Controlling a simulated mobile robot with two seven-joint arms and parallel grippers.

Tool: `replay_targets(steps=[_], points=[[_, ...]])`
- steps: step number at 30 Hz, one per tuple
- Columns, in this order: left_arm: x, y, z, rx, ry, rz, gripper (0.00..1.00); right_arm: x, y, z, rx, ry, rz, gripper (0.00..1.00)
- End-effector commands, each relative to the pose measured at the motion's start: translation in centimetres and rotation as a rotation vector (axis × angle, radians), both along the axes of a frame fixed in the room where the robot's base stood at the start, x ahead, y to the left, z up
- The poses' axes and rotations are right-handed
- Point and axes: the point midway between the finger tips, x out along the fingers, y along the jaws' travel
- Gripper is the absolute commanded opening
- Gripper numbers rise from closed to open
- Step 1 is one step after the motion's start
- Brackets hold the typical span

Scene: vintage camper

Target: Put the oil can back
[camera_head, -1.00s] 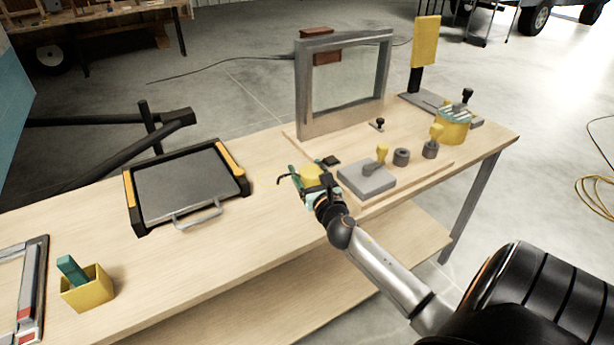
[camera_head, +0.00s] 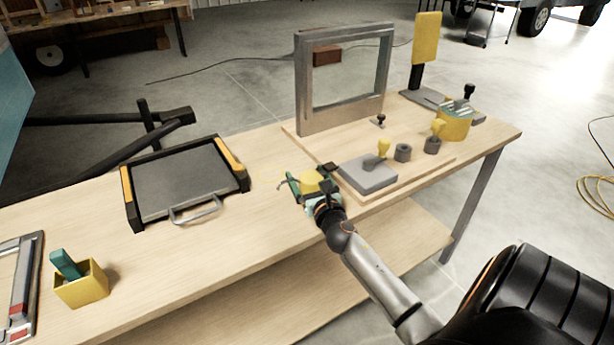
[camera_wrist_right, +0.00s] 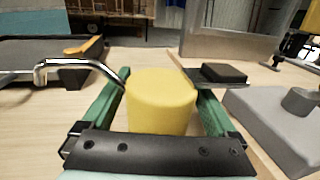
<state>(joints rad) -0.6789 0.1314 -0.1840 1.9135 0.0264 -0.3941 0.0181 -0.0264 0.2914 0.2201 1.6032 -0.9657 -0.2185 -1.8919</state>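The oil can (camera_head: 311,181) is a small, rounded yellow can with a thin curved silver spout. In the right wrist view the can (camera_wrist_right: 161,102) stands between the green fingers of my right gripper, which flank it closely and appear shut on it. The spout (camera_wrist_right: 75,67) points left across the left finger. My right gripper (camera_head: 309,184) is low over the front middle of the bench (camera_head: 240,245). I cannot tell whether the can's base touches the bench, since the gripper hides it. My left gripper is not in view.
A grey block with a yellow knob (camera_head: 368,176) is close right of the gripper. A grey upright frame (camera_head: 301,95) stands behind. A closed black-and-yellow case (camera_head: 180,183) and a yellow box (camera_head: 82,290) stand left. Bare bench lies between case and gripper.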

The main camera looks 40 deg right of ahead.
Motion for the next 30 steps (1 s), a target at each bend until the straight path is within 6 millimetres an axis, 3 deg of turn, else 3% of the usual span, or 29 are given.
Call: replay_targets(steps=[13,30], points=[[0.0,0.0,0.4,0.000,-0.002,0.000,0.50,-0.5,0.2,0.2,0.001,0.002,0.001,1.00],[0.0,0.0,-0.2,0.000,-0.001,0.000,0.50,-9.7,4.2,0.1,0.002,0.001,0.000,1.00]])
